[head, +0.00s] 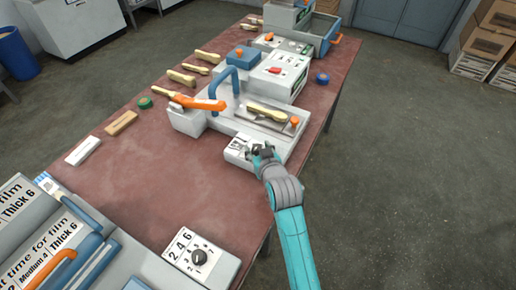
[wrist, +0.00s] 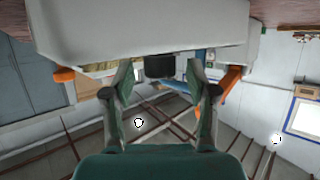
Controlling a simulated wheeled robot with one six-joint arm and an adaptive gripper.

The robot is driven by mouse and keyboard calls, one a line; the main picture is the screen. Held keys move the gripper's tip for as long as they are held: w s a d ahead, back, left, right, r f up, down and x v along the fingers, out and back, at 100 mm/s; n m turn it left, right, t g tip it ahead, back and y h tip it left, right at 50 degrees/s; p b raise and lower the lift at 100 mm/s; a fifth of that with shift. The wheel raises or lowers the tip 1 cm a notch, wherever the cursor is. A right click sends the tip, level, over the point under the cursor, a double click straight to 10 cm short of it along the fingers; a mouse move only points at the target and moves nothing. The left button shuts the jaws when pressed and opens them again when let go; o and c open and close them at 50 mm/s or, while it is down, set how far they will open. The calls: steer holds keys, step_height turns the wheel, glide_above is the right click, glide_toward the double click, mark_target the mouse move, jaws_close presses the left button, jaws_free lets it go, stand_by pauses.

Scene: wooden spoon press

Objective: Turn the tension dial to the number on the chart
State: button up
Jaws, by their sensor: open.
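My gripper (head: 262,153) is at the front panel (head: 235,148) of the white press in the middle of the table. In the head view the gripper hides most of that dial. Charts reading "Thick 6" (head: 15,205) and "Medium 4, Thick 6" (head: 45,258) are at the lower left.
The press carries a wooden spoon (head: 266,112), a blue handle (head: 224,82) and an orange lever (head: 204,104). Another white machine (head: 277,74) with a red knob stands behind. Several wooden spoons lie at its left. The table's near middle (head: 160,190) is bare.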

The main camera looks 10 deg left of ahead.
jaws_close()
steer(key=shift+a+m+h, duration=0.1)
steer(key=shift+m+h, duration=0.2)
steer(key=shift+h, duration=0.1)
steer(key=m+h, duration=0.2)
steer(key=m+t+h, duration=0.1)
steer(key=h, duration=0.1)
steer(key=shift+a+m, duration=0.3)
steer(key=shift+a+m+g+h, duration=0.1)
steer(key=shift+m+g+h, duration=0.2)
steer(key=shift+m+h, duration=2.1)
steer(key=shift+f+h, duration=0.1)
steer(key=shift+h, duration=0.3)
